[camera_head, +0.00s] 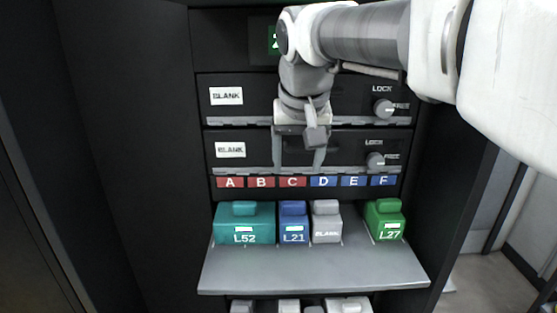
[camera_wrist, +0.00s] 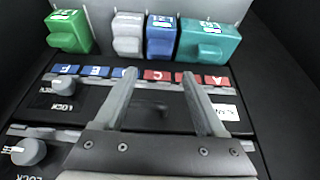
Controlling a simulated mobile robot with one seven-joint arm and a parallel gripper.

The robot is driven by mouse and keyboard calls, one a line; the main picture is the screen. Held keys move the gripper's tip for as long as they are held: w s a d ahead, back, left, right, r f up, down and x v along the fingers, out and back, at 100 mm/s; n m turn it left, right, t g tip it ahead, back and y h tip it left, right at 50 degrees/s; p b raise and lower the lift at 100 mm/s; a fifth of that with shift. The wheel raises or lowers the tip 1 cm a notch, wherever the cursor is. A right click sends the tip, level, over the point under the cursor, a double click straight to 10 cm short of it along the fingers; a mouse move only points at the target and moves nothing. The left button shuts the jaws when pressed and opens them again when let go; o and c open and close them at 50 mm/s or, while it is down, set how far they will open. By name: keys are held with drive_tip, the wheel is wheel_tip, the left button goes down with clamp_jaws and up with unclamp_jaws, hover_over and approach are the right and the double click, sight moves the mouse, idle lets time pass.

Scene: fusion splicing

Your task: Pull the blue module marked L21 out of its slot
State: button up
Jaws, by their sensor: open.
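The blue module marked L21 (camera_head: 293,224) sits in the row on the grey shelf, between the teal L52 module and the grey blank module. It also shows in the wrist view (camera_wrist: 160,37), upside down, beyond my fingertips. My gripper (camera_head: 298,160) is open and empty, pointing down in front of the lower BLANK panel, above the row of lettered labels. In the wrist view its two fingers (camera_wrist: 158,72) are spread apart, with the label strip showing between them. The gripper is apart from the module and above it.
The teal L52 module (camera_head: 244,226) is close on the left of L21, and the grey blank module (camera_head: 326,224) close on its right. The green L27 module (camera_head: 385,220) stands farther right past a gap. LOCK knobs (camera_head: 383,108) protrude from the panels. The shelf (camera_head: 315,273) is bare in front.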

sight(294, 203)
drive_tip(key=b+x, duration=0.1)
drive_tip(key=x, duration=1.1)
clamp_jaws()
